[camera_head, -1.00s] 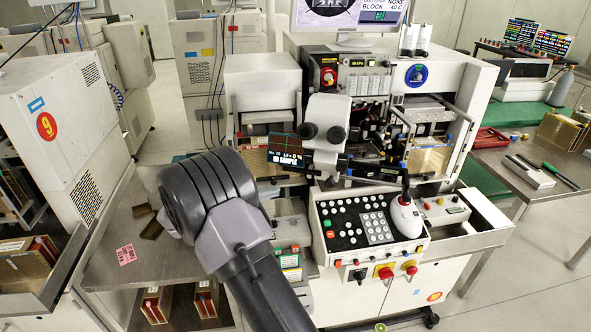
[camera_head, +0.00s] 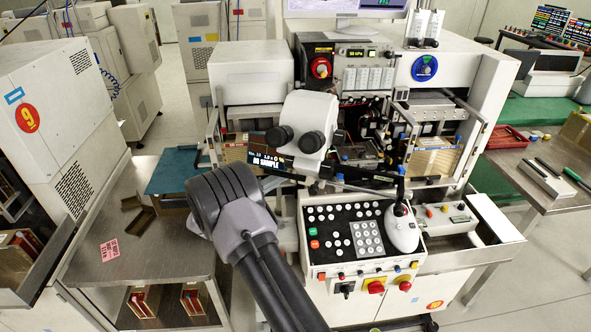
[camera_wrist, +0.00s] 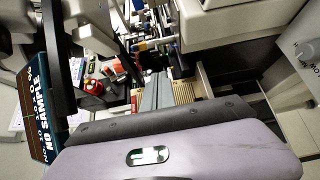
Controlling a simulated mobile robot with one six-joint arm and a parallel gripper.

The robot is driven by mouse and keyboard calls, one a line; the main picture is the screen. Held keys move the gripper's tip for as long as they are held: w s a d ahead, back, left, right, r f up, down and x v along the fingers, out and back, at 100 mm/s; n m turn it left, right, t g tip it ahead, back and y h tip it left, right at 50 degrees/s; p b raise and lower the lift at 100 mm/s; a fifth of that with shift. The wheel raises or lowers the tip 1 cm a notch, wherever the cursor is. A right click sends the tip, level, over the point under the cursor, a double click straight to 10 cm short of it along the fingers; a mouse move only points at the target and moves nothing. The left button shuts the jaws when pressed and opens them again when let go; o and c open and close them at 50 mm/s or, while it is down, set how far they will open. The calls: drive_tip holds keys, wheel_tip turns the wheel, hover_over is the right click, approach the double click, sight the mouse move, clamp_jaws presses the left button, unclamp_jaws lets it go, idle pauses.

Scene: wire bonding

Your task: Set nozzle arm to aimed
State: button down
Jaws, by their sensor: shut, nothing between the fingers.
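The nozzle arm cannot be told apart with certainty among the small parts of the bonder's work area (camera_head: 372,140). In the wrist view, thin rods with blue ends (camera_wrist: 141,46) cross that area, beyond my fingers. My gripper (camera_wrist: 157,76) shows there as two narrow grey fingers, close together and empty, pointing into the machine. I cannot tell whether they touch anything. In the head view, my gripper's fingers are not made out; my arm's large grey joint stands left of the control panel.
The microscope head (camera_head: 308,122) and the small "NO SAMPLE" display (camera_head: 268,161) stand close to my arm. The control panel (camera_head: 350,232) with its white joystick mouse (camera_head: 402,228) lies in front. A steel table (camera_head: 110,225) is on the left.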

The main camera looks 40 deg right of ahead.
drive_tip(key=d+b, duration=0.2)
drive_tip(key=d, duration=0.7)
drive_tip(key=shift+w+d, duration=0.15)
drive_tip(key=shift+w, duration=0.2)
drive_tip(key=s+b, duration=0.2)
drive_tip(key=shift+s+a, duration=0.35)
